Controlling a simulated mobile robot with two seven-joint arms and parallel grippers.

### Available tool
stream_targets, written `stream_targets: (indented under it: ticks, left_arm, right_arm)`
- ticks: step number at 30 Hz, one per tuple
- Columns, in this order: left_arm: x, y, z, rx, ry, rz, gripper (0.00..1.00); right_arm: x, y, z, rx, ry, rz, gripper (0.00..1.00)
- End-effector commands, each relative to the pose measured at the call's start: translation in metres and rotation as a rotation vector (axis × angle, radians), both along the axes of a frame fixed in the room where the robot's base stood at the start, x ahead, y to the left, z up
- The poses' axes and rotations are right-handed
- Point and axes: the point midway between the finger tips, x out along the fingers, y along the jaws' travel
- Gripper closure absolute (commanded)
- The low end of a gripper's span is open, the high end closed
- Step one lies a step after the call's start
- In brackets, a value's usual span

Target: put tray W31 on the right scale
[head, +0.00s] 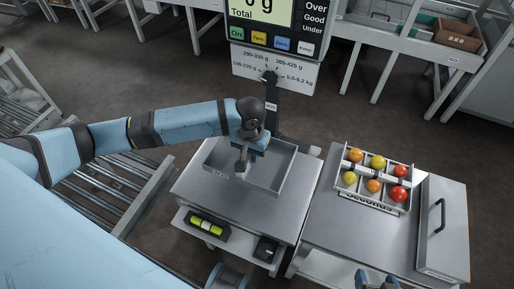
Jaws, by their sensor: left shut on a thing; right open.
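A shallow grey empty tray (282,169) is over the steel top (195,190) of the left bench, below a display post. A small label on its near wall is too small to read, so I cannot confirm W31. My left gripper (242,167) comes down over the tray and is shut on its near wall. I cannot tell whether the tray rests on the surface or hangs just above it. My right gripper (376,281) is open and empty at the bottom edge, partly cut off. The weighing display (265,12) ends in "0 g", its top cut off.
On the right bench (325,225), a divided SECONDS tray (372,207) holds several tomatoes. A grey lidded box (442,225) with a black handle stands beside it. A spirit level (207,224) lies on the shelf below the left bench. A roller conveyor (110,190) is at left.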

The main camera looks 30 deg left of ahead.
Motion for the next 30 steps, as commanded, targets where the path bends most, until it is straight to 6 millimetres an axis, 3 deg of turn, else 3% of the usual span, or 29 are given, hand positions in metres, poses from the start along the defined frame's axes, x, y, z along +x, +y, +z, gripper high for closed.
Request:
stream_targets:
  ticks: [8,14,23,25,30]
  left_arm:
    - [-0.001,0.003,-0.013,0.001,-0.002,-0.008,1.0]
    - [-0.001,0.003,-0.034,0.002,-0.002,-0.009,1.0]
    - [-0.001,0.003,-0.065,0.003,-0.001,-0.007,1.0]
    - [-0.001,0.003,-0.065,0.003,0.0,-0.006,1.0]
    - [-0.001,0.003,-0.077,0.002,0.0,-0.007,1.0]
  right_arm:
    - [0.0,-0.001,-0.012,-0.005,-0.002,0.0,0.28]
    - [0.001,0.0,-0.029,-0.014,-0.02,0.01,0.28]
    - [0.003,0.005,-0.037,-0.008,-0.068,0.027,0.28]
    - [0.004,0.006,-0.026,-0.006,-0.075,0.029,0.28]
    - [0.004,0.006,-0.025,-0.005,-0.077,0.029,0.28]
